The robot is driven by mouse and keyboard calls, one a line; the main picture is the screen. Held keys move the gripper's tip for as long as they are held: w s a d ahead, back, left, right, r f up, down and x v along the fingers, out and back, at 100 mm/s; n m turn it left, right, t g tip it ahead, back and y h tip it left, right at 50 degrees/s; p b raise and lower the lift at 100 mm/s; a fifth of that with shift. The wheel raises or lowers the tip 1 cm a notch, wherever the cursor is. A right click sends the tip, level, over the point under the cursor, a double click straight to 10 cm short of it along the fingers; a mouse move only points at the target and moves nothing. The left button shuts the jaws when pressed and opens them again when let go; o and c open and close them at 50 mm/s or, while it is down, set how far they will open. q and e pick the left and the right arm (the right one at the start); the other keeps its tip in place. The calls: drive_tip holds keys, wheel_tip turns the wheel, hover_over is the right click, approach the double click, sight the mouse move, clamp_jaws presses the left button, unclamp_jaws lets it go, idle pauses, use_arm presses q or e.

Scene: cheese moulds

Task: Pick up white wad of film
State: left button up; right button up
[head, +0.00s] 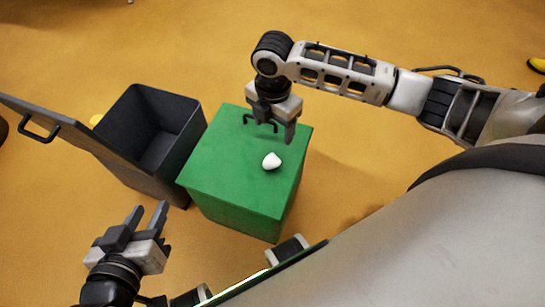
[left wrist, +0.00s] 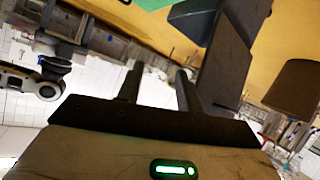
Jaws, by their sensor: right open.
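The white wad of film (head: 271,161) is a small rounded lump on top of the green box (head: 225,178), nearer its right side. My right gripper (head: 276,128) points down above the box, just behind the wad in the head view. Its fingers are apart with nothing between them, and it does not hold the wad. My left gripper (head: 148,214) is at the lower left, in front of the black bin and away from the wad. Its fingers are apart and empty; they also show in the left wrist view (left wrist: 157,88). The wad is not visible in the left wrist view.
An open black bin (head: 150,130) stands left of the green box, close against it. Its raised lid (head: 85,140) with a handle leans out to the left. The yellow floor (head: 400,30) is clear behind the box.

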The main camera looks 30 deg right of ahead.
drive_tip(key=b, duration=0.3)
hover_over(273, 158)
wheel_tip(273, 158, down, 9)
drive_tip(key=shift+r, duration=0.1)
drive_tip(key=shift+f+b, duration=0.3)
drive_tip(key=shift+f, duration=0.2)
wheel_tip(273, 158, down, 4)
drive_tip(key=b, duration=0.3)
drive_tip(key=shift+f, duration=0.5)
use_arm(q)
drive_tip(key=d+r+t+h, duration=0.1)
drive_tip(key=d+r+n+t+h, duration=0.1)
drive_tip(key=r, duration=0.1)
drive_tip(key=shift+w+r+h, duration=0.2)
drive_tip(key=shift+r+h, duration=0.1)
use_arm(e)
drive_tip(key=shift+c, duration=0.2)
drive_tip(key=c, duration=0.9)
